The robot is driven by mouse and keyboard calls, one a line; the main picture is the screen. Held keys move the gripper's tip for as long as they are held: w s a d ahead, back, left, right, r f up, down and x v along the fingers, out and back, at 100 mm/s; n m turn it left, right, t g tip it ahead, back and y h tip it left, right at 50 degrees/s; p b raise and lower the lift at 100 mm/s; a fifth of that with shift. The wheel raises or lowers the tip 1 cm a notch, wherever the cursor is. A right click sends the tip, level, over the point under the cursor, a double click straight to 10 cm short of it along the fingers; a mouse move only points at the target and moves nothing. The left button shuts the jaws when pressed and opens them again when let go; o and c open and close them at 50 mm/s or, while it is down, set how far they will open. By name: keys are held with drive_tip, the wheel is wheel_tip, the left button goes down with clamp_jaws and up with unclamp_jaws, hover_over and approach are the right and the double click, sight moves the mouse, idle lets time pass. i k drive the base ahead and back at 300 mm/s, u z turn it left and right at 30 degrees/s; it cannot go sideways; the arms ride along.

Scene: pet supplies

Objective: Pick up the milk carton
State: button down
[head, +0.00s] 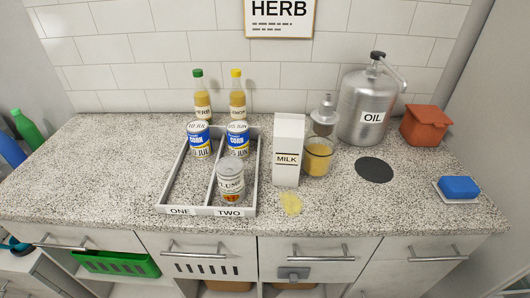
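The milk carton (288,155) is a tall white box with a "MILK" label. It stands upright on the speckled counter, right of the divided tray (252,190) and close beside a glass of yellow-orange liquid (317,158). Its front and top are unobstructed in the head view. I do not see my gripper in this view.
The tray's compartments, labelled ONE and TWO, hold several cans (231,184). Two bottles (237,98) stand behind it. A yellow patch (291,204) lies before the carton. A metal oil can (364,105), dark disc (374,170) and blue sponge (459,187) are right.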

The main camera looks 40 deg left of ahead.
sight(288, 137)
drive_tip(key=z, duration=0.8)
drive_tip(key=i, duration=0.15)
drive_tip(key=u, duration=3.25)
drive_tip(key=i, duration=0.2)
drive_tip(key=z, duration=0.7)
drive_tip(key=k, duration=0.95)
drive_tip(key=u, duration=0.2)
drive_tip(key=i, duration=0.8)
